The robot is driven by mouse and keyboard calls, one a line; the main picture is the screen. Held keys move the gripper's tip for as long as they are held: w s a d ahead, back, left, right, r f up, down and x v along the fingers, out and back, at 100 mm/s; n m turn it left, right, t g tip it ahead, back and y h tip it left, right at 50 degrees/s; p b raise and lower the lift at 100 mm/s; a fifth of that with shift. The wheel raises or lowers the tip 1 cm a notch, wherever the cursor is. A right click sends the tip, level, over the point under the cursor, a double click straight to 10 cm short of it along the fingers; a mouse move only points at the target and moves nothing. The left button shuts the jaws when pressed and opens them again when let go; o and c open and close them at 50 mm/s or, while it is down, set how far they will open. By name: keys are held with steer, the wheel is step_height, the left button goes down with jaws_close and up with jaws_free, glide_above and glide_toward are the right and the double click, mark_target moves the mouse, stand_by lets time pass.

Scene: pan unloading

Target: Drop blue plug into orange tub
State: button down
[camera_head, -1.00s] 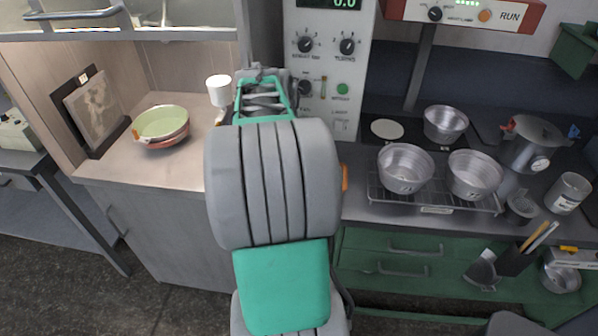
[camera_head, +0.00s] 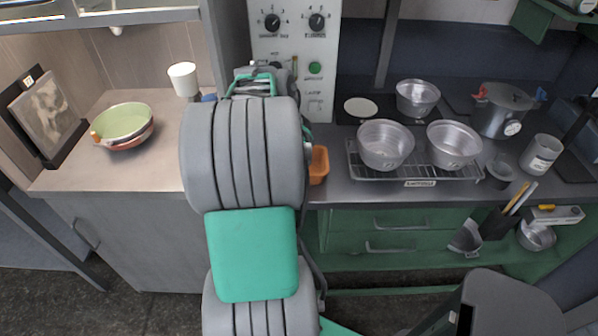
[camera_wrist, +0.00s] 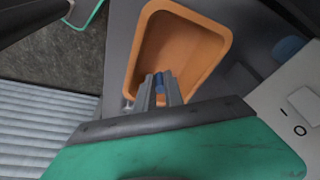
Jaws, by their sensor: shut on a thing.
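The orange tub (camera_wrist: 193,43) lies below my gripper in the wrist view, with its open top facing up. In the head view only part of the tub (camera_head: 319,165) shows, on the counter just right of my arm. My gripper (camera_wrist: 160,87) is shut on the blue plug (camera_wrist: 160,79), a small blue piece between the fingertips. The fingertips appear over the tub's lower part in the picture; their height above its floor is hard to tell. My arm hides the gripper and plug in the head view.
Two metal pans (camera_head: 386,146) (camera_head: 454,146) sit on a wire rack right of the tub. A control panel (camera_head: 296,60) stands behind the tub. A white cup (camera_head: 183,79) and a green bowl (camera_head: 122,121) are at left. A blue rounded thing (camera_wrist: 288,48) is beside the tub.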

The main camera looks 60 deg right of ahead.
steer(key=c, duration=1.4)
jaws_free()
steer(key=shift+o, duration=0.2)
steer(key=shift+r, duration=0.2)
steer(key=v, duration=0.7)
steer(key=shift+r, duration=0.25)
steer(key=shift+a, duration=0.1)
